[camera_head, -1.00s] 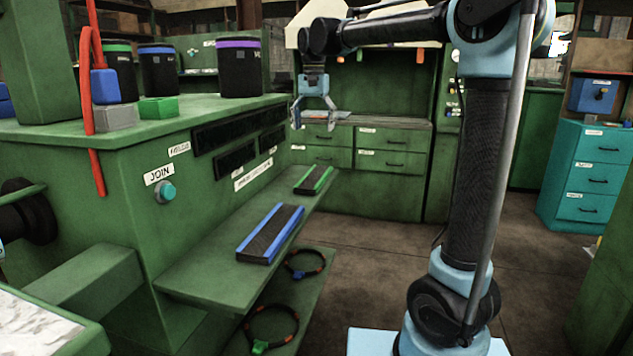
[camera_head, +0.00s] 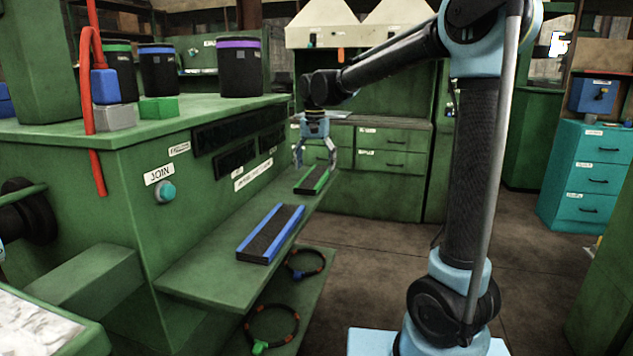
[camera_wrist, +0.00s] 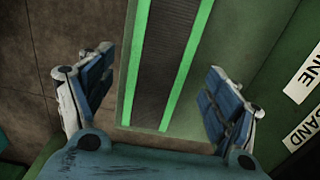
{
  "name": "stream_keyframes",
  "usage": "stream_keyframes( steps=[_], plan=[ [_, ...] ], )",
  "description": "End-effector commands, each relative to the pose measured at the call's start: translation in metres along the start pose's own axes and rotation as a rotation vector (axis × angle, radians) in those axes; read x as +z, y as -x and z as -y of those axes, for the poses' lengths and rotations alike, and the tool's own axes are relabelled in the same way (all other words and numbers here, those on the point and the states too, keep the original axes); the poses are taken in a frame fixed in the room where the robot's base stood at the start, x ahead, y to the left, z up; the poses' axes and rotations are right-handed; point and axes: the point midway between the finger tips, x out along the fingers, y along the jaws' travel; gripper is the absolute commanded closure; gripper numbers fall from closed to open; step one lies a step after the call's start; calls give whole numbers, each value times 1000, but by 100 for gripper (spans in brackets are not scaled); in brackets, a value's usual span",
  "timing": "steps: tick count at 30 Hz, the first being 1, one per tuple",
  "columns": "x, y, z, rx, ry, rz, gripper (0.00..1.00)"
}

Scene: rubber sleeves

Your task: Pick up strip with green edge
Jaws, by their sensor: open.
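The strip with green edges (camera_head: 314,180) lies flat on the far end of the green shelf (camera_head: 205,278) along the machine's side. In the wrist view the strip (camera_wrist: 166,65) is dark grey with a bright green line down each long edge. My gripper (camera_head: 316,168) is just above the strip. In the wrist view my gripper's blue finger pads (camera_wrist: 158,100) are spread wide on either side of the strip and touch nothing. The strip lies between them, and its near end shows.
A strip with blue edges (camera_head: 270,234) lies nearer on the same shelf. Two dark rings (camera_head: 306,264) lie on the lower shelf. The machine's labelled wall (camera_head: 225,195) rises close on the left of the shelf. Open floor (camera_head: 375,255) lies to the right.

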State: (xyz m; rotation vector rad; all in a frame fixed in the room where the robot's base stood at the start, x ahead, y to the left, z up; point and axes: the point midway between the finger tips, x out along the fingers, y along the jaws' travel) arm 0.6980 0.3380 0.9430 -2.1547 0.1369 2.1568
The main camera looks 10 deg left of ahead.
Motion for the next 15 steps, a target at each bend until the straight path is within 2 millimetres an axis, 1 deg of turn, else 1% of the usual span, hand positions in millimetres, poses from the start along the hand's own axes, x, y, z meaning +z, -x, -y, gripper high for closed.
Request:
stream_keyframes(
  steps=[1,3,6,9,15],
  plan=[
    [0,-8,0,0,0,0,18],
    [0,-17,0,0,0,0,18],
    [0,-26,-1,0,0,0,18],
    [0,-30,-1,0,0,0,18],
    [0,-30,-1,0,0,0,18]
  ],
)
